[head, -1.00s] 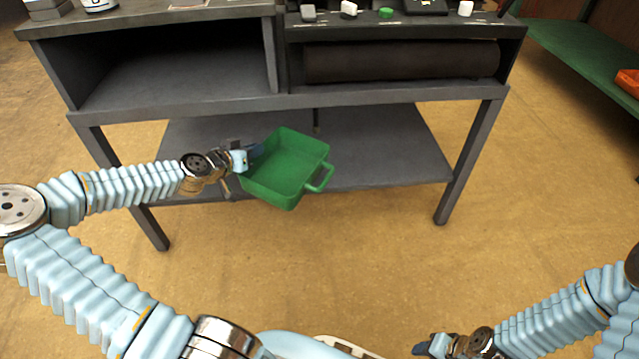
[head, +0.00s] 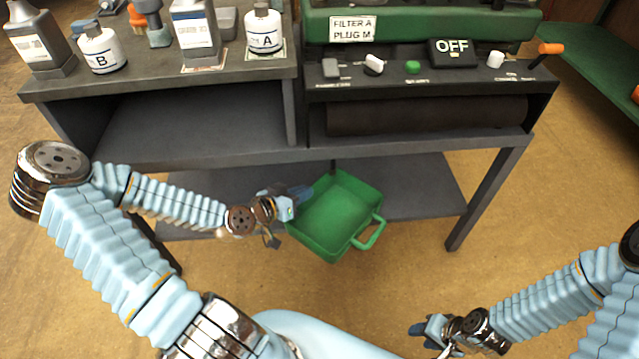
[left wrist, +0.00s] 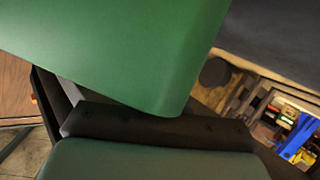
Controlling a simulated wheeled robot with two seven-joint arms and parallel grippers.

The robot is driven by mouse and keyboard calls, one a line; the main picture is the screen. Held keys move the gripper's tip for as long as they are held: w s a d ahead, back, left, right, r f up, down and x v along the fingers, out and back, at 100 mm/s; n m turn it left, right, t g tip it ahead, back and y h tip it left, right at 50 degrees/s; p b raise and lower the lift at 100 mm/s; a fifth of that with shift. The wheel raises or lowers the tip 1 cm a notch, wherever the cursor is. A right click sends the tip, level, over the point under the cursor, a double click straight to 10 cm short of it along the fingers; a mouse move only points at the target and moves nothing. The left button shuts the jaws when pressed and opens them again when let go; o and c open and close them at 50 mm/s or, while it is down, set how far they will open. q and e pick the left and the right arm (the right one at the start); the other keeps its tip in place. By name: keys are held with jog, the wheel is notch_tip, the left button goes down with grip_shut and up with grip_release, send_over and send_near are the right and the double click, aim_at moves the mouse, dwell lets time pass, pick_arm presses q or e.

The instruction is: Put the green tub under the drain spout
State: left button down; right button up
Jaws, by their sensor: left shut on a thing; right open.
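The green tub (head: 335,216) is an open square pan with a loop handle on its right side. In the head view it hangs in front of the lower shelf of the bench, slightly tilted. My left gripper (head: 296,198) is shut on its left edge. In the left wrist view the green tub (left wrist: 120,50) fills the upper left, close to the jaw. My right gripper (head: 422,328) is open and empty, low at the front right, away from the tub.
The grey bench (head: 200,165) has a lower shelf (head: 425,185) and an open bay at left. Bottles marked A (head: 264,32) and B (head: 101,48) stand on top. A switch panel (head: 452,52) reads OFF. The floor (head: 560,210) at right is clear.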

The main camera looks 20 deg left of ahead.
pick_arm(q)
jog(key=shift+w+a+f+b, duration=1.25)
jog(key=shift+w+f+b, duration=0.8)
jog(key=shift+b, duration=0.45)
jog(key=shift+w+a+f+b, duration=1.3)
jog(key=shift+w+f+b, duration=0.5)
jog(key=shift+f+b, duration=0.65)
jog(key=shift+w+a+f+b, duration=1.25)
jog(key=shift+w+f+b, duration=0.75)
jog(key=shift+b, duration=0.6)
jog(key=shift+f, duration=0.15)
jog(key=c, duration=1.2)
grip_release()
jog(key=shift+s, duration=0.1)
